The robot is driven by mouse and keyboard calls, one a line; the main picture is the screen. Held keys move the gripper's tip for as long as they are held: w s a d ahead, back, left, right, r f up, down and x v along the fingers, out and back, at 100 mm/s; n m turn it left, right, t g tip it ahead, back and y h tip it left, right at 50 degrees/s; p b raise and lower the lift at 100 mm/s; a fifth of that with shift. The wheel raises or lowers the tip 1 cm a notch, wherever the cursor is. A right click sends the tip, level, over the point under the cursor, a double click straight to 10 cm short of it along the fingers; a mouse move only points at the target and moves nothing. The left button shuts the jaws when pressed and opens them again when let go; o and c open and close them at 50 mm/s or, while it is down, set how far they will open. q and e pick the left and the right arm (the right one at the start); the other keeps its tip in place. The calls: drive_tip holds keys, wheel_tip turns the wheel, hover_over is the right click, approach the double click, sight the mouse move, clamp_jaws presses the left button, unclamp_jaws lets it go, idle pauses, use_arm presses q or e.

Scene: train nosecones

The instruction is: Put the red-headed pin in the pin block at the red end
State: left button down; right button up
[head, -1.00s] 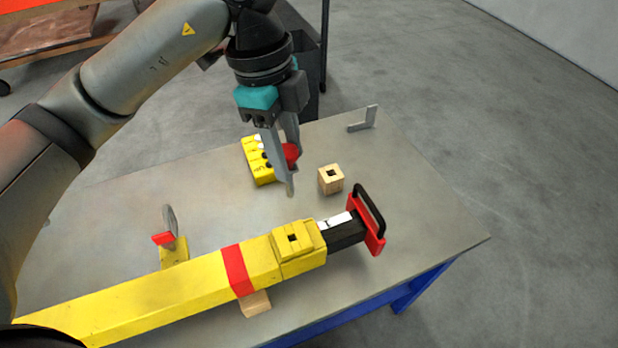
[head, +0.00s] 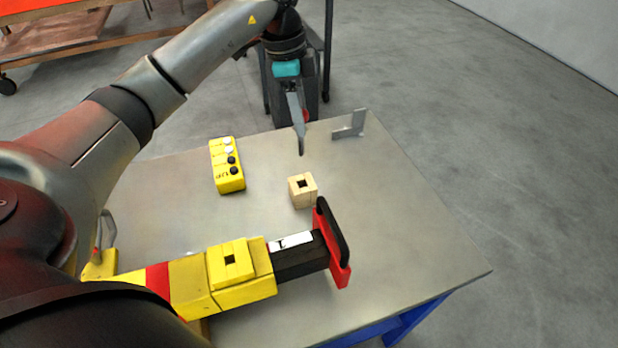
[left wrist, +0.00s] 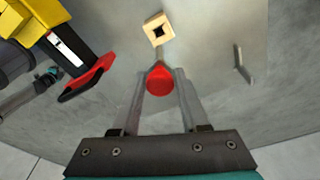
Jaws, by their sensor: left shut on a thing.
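My left gripper (head: 299,120) is shut on the red-headed pin. In the left wrist view the pin's red head (left wrist: 160,80) sits between the two fingers, its shank pointing away toward a wooden block. In the head view the fingers mostly hide the pin. The small wooden block (head: 302,192) has a square hole in its top and stands on the table; the gripper is above and behind it, apart from it. A yellow block with a square hole (head: 229,259) sits on the yellow beam. What looks like my right gripper (left wrist: 45,78) shows small at the left of the wrist view.
The beam's black end (head: 300,262) carries a red plate with a black bar (head: 333,240). A yellow button box (head: 227,170) lies at the left and a grey angle bracket (head: 351,125) at the back. The table's right side (head: 410,210) is clear.

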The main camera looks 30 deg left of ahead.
sight(302, 155)
use_arm(q)
wheel_tip(302, 155, down, 10)
drive_tip(key=shift+b, duration=0.65)
drive_tip(key=shift+f+b, duration=0.4)
drive_tip(key=shift+f, duration=2.05)
use_arm(e)
drive_tip(key=shift+s+a+f, duration=0.1)
drive_tip(key=shift+a+f, duration=0.05)
drive_tip(key=shift+f, duration=1.1)
use_arm(q)
drive_tip(key=shift+f, duration=0.15)
drive_tip(key=shift+c, duration=2.1)
unclamp_jaws()
drive_tip(key=r, duration=0.4)
drive_tip(key=a+r+p, duration=0.1)
drive_tip(key=r, duration=0.3)
drive_tip(key=r+p, duration=0.1)
drive_tip(key=r, duration=0.3)
drive_tip(key=shift+s+a+r, duration=0.15)
drive_tip(key=shift+s+a, duration=0.1)
drive_tip(key=shift+s, duration=0.15)
use_arm(e)
wheel_tip(302, 155, up, 2)
